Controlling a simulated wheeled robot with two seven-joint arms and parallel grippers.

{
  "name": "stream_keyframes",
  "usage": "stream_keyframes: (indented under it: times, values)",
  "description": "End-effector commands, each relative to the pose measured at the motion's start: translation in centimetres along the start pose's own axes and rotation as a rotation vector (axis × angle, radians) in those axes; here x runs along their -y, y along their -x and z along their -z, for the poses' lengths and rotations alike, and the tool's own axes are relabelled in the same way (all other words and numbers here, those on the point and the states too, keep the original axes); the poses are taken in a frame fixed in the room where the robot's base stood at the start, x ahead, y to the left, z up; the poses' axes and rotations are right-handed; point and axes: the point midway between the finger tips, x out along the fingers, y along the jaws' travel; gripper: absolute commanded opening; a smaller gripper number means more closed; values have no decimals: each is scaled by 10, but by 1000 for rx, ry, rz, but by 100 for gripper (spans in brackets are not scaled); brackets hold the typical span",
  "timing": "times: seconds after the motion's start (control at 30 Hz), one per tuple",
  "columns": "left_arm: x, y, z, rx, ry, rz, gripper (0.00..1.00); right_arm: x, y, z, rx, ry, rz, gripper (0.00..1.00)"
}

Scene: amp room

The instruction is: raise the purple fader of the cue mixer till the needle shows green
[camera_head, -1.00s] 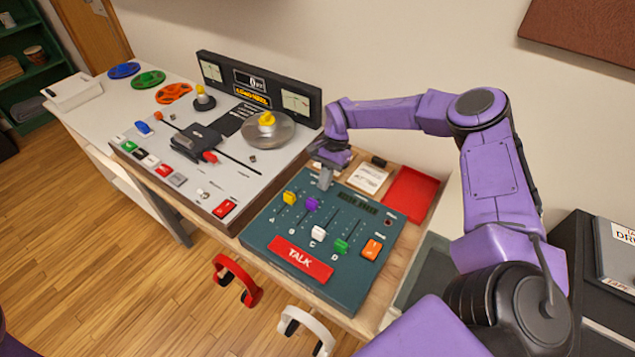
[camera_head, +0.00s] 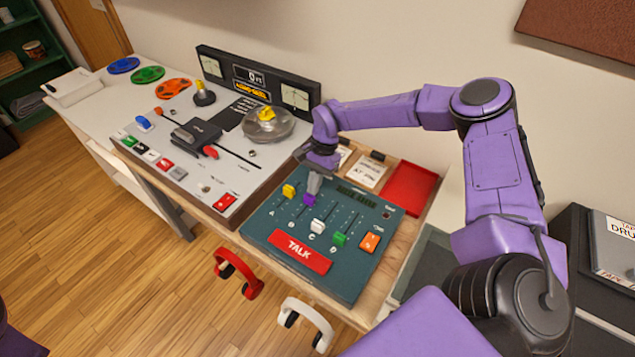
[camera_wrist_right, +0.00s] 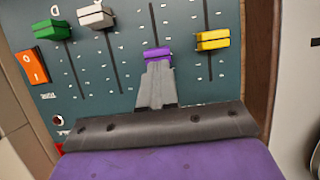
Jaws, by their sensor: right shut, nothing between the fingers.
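The cue mixer (camera_head: 275,228) is a dark teal panel on the wooden desk. Its purple fader (camera_head: 309,199) sits in the second slot, beside the yellow fader (camera_head: 289,191). The purple fader also shows in the right wrist view (camera_wrist_right: 157,54). My right gripper (camera_head: 312,190) is shut and empty, its fingertips right at the purple fader's far side; they look to be touching it. In the right wrist view the fingertips (camera_wrist_right: 157,68) meet the purple cap's edge. Two needle meters (camera_head: 295,97) stand on the tape machine's back panel; their needle zones are too small to read. My left gripper is not in view.
White (camera_head: 318,226), green (camera_head: 340,239) and orange (camera_head: 370,241) controls and a red TALK button (camera_head: 300,254) are on the mixer. A red tray (camera_head: 409,188) lies behind it. Red (camera_head: 237,272) and white headphones (camera_head: 306,322) hang at the front edge.

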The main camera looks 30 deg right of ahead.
Motion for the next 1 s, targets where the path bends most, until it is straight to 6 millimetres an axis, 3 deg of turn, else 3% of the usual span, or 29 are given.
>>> stream_keyframes:
  times: [0.17,0.37,0.5,0.7,1.0]
  values:
    - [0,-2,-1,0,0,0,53,-2,0,6,-1,-5,-1,0]
    - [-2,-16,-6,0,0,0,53,-11,20,44,-3,-15,10,0]
    - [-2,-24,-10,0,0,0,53,-10,62,41,-3,-12,12,0]
    - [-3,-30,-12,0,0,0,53,-11,104,40,-3,-13,7,0]
    - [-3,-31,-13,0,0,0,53,-12,117,39,0,-13,4,0]
